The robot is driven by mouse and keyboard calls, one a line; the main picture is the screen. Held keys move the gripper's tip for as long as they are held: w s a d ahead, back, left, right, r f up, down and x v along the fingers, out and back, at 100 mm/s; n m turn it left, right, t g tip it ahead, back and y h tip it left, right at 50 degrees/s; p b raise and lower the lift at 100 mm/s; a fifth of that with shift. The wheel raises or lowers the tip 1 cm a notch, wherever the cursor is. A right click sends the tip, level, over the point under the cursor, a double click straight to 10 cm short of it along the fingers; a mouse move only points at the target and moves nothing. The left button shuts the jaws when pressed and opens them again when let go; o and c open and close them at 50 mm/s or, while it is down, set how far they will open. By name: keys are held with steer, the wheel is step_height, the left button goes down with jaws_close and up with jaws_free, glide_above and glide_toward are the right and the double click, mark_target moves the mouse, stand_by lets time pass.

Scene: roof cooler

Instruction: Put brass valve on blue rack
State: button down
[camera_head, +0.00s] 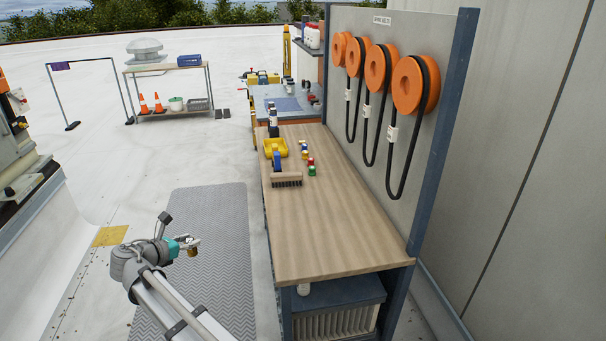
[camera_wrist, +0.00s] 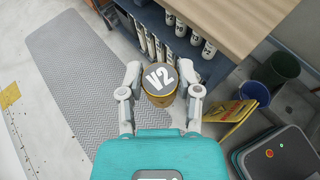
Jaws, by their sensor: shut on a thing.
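My gripper (camera_head: 192,244) is over the grey ribbed mat, left of the wooden bench. It is shut on the brass valve (camera_head: 193,252). In the wrist view, the valve (camera_wrist: 159,98) sits between the two fingers of the gripper (camera_wrist: 160,78); its round grey top bears a white "V2" and faces the camera. Its lower part is hidden. I cannot single out a blue rack for certain. A blue bin (camera_head: 189,60) stands on the far shelf, and a blue-topped table (camera_head: 268,103) stands beyond the bench.
The wooden bench (camera_head: 330,230) has a clear near half; a brush (camera_head: 286,180), a yellow tray (camera_head: 275,148) and small coloured items occupy its far end. Belts hang on the panel to its right. In the wrist view, a yellow sign (camera_wrist: 232,120) and bins stand right of the gripper.

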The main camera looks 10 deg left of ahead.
steer(key=w+d+m+g+h, duration=0.1)
steer(key=w+d, duration=0.1)
steer(key=d, duration=1.4)
steer(key=w+d+m+g+h, duration=0.1)
steer(key=w+d+m+h, duration=0.1)
steer(key=d, duration=1.4)
steer(key=shift+w+d+r, duration=0.15)
steer(key=shift+w, duration=0.15)
steer(key=w+f+b, duration=0.3)
steer(key=w, duration=0.1)
steer(key=w+f+b, duration=0.3)
steer(key=w, duration=0.1)
steer(key=w+a+f+b, duration=0.1)
steer(key=w+f+b, duration=0.1)
steer(key=w, duration=0.3)
steer(key=shift+w+f+b, duration=0.1)
steer(key=shift+f+b, duration=0.3)
steer(key=shift+f, duration=0.1)
